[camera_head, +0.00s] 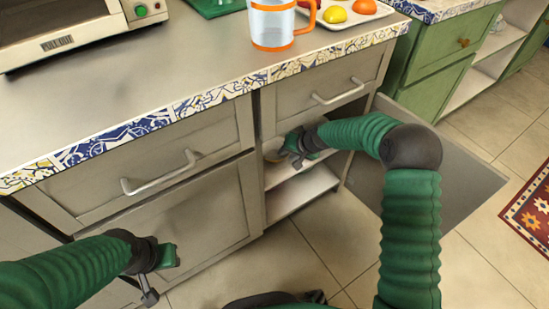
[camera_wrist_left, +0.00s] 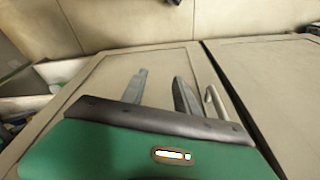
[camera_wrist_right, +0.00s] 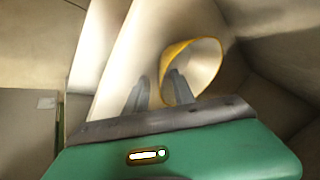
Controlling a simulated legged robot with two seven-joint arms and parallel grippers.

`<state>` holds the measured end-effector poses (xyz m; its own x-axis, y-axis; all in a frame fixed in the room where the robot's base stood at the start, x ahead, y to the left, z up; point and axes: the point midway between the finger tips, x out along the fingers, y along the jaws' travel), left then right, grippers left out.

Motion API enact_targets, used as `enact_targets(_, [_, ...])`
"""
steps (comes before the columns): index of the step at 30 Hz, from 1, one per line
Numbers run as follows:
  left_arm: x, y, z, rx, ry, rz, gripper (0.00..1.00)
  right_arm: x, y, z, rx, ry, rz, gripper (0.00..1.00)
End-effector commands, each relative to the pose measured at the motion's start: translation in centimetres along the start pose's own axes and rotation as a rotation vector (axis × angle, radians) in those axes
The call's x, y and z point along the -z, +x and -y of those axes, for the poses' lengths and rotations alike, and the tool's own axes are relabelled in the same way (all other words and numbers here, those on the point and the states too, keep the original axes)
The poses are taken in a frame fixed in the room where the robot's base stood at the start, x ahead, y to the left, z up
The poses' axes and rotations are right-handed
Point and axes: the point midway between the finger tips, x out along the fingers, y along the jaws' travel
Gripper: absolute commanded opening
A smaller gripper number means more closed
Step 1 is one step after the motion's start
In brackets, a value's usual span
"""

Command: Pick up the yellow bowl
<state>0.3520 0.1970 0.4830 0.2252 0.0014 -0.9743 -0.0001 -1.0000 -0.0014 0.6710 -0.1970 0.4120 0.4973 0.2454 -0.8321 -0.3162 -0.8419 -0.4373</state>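The yellow bowl (camera_wrist_right: 205,66), with a yellow rim and pale inside, shows in the right wrist view just beyond my right gripper (camera_wrist_right: 157,90). That gripper's fingers are apart; one finger overlaps the bowl's opening and the other is left of its rim. I cannot tell whether they touch it. In the head view my right gripper (camera_head: 284,154) reaches into the open cabinet at the upper shelf, and the bowl is mostly hidden there. My left gripper (camera_wrist_left: 160,92) is open and empty before a closed cabinet front; its fingers are partly visible low in the head view (camera_head: 149,296).
The cabinet's lower shelf (camera_head: 300,190) is bare. An open door (camera_head: 460,170) stands to the right. A drawer handle (camera_head: 340,92) juts out above the opening. The counter (camera_head: 190,60) holds a toaster oven, an orange-handled pitcher (camera_head: 272,22) and a tray of food.

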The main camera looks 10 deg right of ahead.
Motion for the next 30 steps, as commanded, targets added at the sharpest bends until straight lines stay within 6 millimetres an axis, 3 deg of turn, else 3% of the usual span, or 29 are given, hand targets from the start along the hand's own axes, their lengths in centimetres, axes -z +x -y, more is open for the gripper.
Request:
enact_targets(6, [0.04, -0.07, 0.0, 0.0, 0.0, -0.001, 0.36, 0.06, -0.01, 0.06, 0.0, 0.0, 0.0, 0.29])
enact_targets(13, [0.04, -0.07, 0.0, 0.0, 0.0, -0.001, 0.36, 0.04, -0.01, 0.03, 0.0, 0.0, 0.0, 0.0])
enact_targets(30, [0.03, -0.06, 0.0, 0.0, 0.0, -0.001, 0.36, 0.01, 0.02, -0.03, -0.001, 0.0, 0.001, 0.0])
